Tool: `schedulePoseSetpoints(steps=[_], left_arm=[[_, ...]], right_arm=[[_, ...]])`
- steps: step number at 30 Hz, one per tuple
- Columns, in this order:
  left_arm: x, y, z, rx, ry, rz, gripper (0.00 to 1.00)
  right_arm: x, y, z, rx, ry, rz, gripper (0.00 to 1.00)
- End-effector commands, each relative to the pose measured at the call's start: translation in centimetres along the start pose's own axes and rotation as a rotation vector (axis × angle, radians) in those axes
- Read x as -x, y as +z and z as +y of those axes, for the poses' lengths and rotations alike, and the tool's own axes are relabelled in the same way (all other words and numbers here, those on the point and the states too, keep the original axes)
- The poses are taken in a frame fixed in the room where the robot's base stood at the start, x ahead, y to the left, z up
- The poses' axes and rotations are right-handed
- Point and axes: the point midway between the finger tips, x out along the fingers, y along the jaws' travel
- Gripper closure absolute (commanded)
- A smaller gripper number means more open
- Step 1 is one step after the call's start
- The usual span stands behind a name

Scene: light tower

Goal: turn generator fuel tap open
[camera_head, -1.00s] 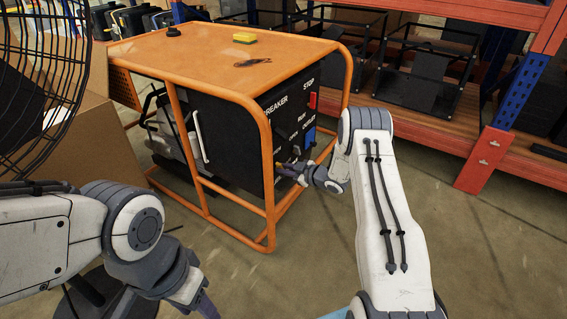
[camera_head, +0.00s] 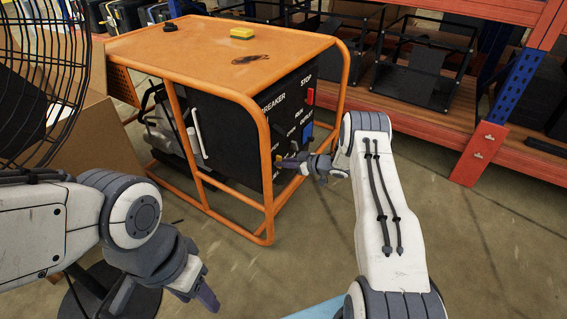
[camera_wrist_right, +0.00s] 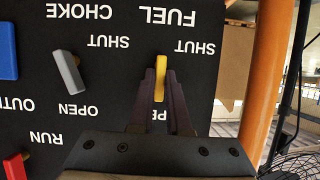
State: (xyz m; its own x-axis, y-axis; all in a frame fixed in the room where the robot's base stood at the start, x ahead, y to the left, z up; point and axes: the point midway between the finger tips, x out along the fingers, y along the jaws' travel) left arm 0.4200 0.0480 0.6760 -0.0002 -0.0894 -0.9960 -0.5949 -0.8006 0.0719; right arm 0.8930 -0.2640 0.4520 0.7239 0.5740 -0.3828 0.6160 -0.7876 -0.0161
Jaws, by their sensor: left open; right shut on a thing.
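The fuel tap is a yellow lever (camera_wrist_right: 160,76) on the black panel, below the upside-down word FUEL in the right wrist view. It stands upright in that view, with SHUT to its upper right and OPEN partly hidden below. My right gripper (camera_wrist_right: 160,86) is shut on the lever, one dark finger on each side. In the head view my right gripper (camera_head: 288,161) is at the lower part of the generator's (camera_head: 225,125) panel, where the tap itself is hard to make out. My left gripper (camera_head: 207,298) is open and empty, low over the floor at the left.
A grey choke lever (camera_wrist_right: 68,72), a blue control (camera_wrist_right: 7,52) and a red control (camera_wrist_right: 16,167) sit beside the tap. An orange tube frame (camera_head: 268,190) surrounds the generator. A cardboard box (camera_head: 95,140) and wire fan (camera_head: 45,75) stand left, orange shelving (camera_head: 480,155) right.

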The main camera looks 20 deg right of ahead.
Motion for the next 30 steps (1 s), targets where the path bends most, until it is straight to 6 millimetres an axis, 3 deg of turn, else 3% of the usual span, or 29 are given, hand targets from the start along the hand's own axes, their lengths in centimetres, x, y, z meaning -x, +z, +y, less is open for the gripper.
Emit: schedulePoseSetpoints(steps=[6, 7, 9, 20, 23, 30], left_arm=[[0.0, 0.0, 0.0, 0.0, 0.0, 0.0, 0.5], [0.0, 0.0, 0.0, 0.0, 0.0, 0.0, 0.5], [0.0, 0.0, 0.0, 0.0, 0.0, 0.0, 0.5], [0.2, 0.0, 0.0, 0.0, 0.0, 0.0, 0.5], [0.7, 0.0, 0.1, 0.0, 0.0, 0.0, 0.5], [2.4, -0.1, 0.2, 0.0, 0.0, 0.0, 0.5]], right_arm=[[0.1, 0.0, 0.1, -0.002, 0.003, 0.001, 1.0], [0.1, 0.0, 0.1, -0.002, 0.003, 0.001, 0.78], [0.1, 0.0, 0.1, -0.002, 0.004, 0.001, 0.55], [0.4, -0.1, 0.1, 0.0, 0.003, 0.0, 0.55], [1.5, -0.2, 0.2, -0.001, 0.005, 0.0, 0.55], [6.4, -0.3, 0.2, -0.003, 0.007, 0.0, 0.55]])
